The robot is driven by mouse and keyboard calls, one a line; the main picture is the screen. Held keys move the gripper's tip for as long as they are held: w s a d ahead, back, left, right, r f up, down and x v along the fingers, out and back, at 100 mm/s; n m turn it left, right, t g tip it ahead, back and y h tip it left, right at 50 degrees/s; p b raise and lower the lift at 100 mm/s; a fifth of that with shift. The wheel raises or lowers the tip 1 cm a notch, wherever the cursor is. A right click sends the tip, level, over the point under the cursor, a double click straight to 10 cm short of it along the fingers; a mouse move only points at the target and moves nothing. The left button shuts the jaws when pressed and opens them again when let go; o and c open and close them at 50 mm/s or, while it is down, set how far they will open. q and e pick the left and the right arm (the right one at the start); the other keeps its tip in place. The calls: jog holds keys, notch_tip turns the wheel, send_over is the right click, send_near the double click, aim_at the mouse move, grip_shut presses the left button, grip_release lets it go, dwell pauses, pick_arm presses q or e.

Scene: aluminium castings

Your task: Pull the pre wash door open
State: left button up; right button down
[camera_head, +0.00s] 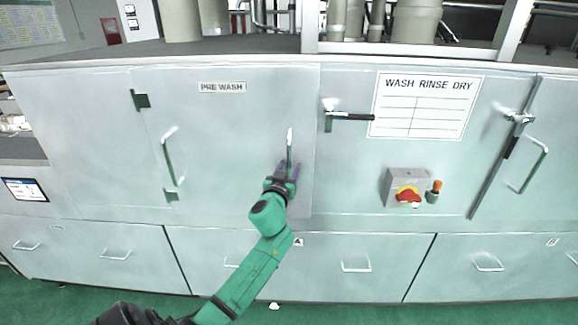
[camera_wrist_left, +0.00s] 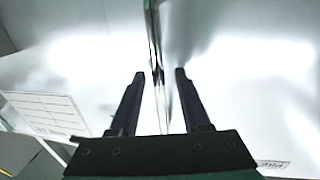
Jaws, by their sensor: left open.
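The pre wash door (camera_head: 225,135) is a pale grey panel under a PRE WASH label (camera_head: 222,87), and it looks closed. A slim upright metal handle (camera_head: 290,140) is near its right edge. My left gripper (camera_head: 288,172), on a green arm, is at the lower part of this handle. In the left wrist view the handle (camera_wrist_left: 155,45) runs between the two dark fingers of the gripper (camera_wrist_left: 160,75). The fingers are open, with a visible gap on both sides of the bar. My right gripper is not in view.
Another upright handle (camera_head: 168,158) is to the left, near dark hinges. To the right are a black-gripped latch (camera_head: 348,116), a WASH RINSE DRY sign (camera_head: 425,125) and a control box with a red button (camera_head: 408,195). Drawers with handles (camera_head: 356,267) line the bottom.

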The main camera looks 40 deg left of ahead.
pick_arm(q)
grip_shut()
dwell(1.4)
